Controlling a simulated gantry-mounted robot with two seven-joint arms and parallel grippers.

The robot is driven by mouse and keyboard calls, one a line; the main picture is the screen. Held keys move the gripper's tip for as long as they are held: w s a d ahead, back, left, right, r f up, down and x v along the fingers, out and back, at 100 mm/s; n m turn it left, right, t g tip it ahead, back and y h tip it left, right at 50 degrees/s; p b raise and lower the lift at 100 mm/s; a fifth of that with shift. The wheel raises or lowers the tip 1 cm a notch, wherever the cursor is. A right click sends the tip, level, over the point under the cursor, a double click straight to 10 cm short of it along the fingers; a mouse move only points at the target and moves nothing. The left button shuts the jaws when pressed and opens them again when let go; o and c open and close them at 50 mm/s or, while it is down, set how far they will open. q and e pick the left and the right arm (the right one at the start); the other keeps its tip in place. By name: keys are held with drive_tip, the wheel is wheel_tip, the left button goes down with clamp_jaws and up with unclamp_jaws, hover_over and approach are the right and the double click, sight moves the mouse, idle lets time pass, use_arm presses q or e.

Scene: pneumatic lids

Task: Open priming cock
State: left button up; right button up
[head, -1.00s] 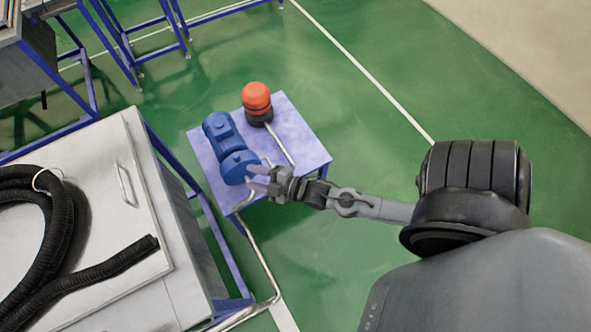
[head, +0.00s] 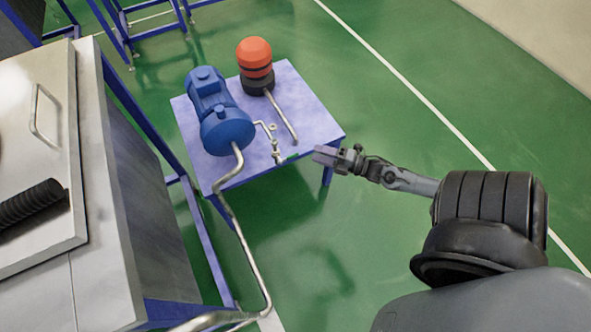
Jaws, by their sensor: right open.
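The priming cock is likely the small pipe fitting (head: 276,148) with a green handle (head: 291,157) at the front edge of the small table (head: 310,118). It joins the front of the blue pump (head: 226,126) by a thin pipe. My right gripper (head: 322,155) is just right of the green handle in the picture, apart from it as far as I can see. Its jaws are open and nothing shows between them. My left gripper is not in view.
An orange and black cylinder (head: 254,56) stands on the table behind the pump, with a pipe running forward. A large metal cabinet (head: 40,130) with a black hose (head: 32,207) stands left.

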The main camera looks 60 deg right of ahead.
drive_tip(key=b, duration=0.5)
approach(295, 157)
wheel_tip(295, 157, up, 2)
drive_tip(key=f+b, duration=0.1)
drive_tip(key=b, duration=0.1)
drive_tip(key=shift+n+g, duration=0.3)
drive_tip(key=shift+n, duration=0.1)
drive_tip(key=w+b, duration=0.1)
drive_tip(key=w, duration=0.2)
drive_tip(key=w+a+b, duration=0.1)
drive_tip(key=w, duration=0.2)
drive_tip(key=w+b, duration=0.1)
drive_tip(key=w, duration=0.2)
drive_tip(key=shift+a+f, duration=0.25)
drive_tip(key=shift+a, duration=0.05)
drive_tip(key=shift+w+a+r, duration=0.1)
drive_tip(key=shift+w, duration=0.7)
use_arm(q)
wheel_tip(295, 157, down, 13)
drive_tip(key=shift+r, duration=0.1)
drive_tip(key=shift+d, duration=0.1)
use_arm(e)
clamp_jaws()
